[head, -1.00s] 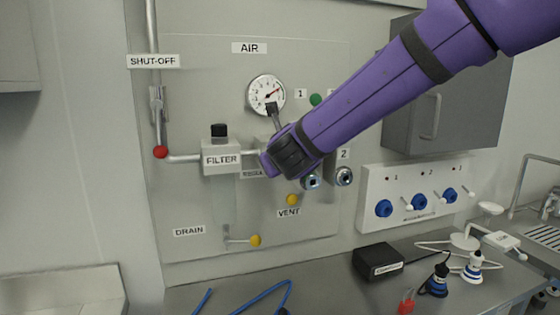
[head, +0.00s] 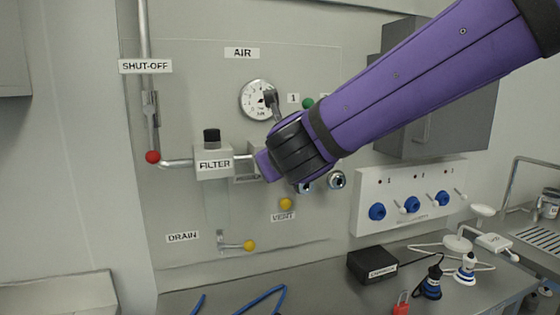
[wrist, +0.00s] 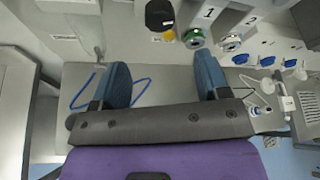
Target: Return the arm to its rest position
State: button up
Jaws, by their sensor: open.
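My purple arm (head: 420,75) reaches in from the upper right across the air panel in the head view. Its dark wrist end hides the regulator and part of the gauge (head: 258,100). In the wrist view my gripper (wrist: 162,82) has two blue fingers spread wide apart with nothing between them. The counter and a blue hose (wrist: 140,88) show beyond and below the fingers.
The panel carries a filter (head: 214,160), a shut-off lever with a red knob (head: 152,157), and yellow vent (head: 286,204) and drain (head: 249,246) knobs. A grey cabinet (head: 455,120) hangs behind my arm. A black box (head: 372,264) and connectors lie on the counter (head: 330,300).

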jog(key=s+d+r+n+y, duration=0.3)
jog(key=d+n, duration=0.3)
jog(key=n, duration=0.4)
jog(key=s+d+f+n+g+h, duration=0.2)
jog(key=s+d+f+n+g, duration=0.2)
jog(key=s+d+n, duration=0.6)
jog(key=s+d+f+n+g+h, duration=0.2)
jog(key=s+d+f+n+g, duration=0.2)
jog(key=s+d+n, duration=0.5)
jog(key=s+d, duration=0.2)
jog(key=shift+d+n+h, duration=0.3)
jog(key=shift+d+n, duration=0.1)
dwell(2.3)
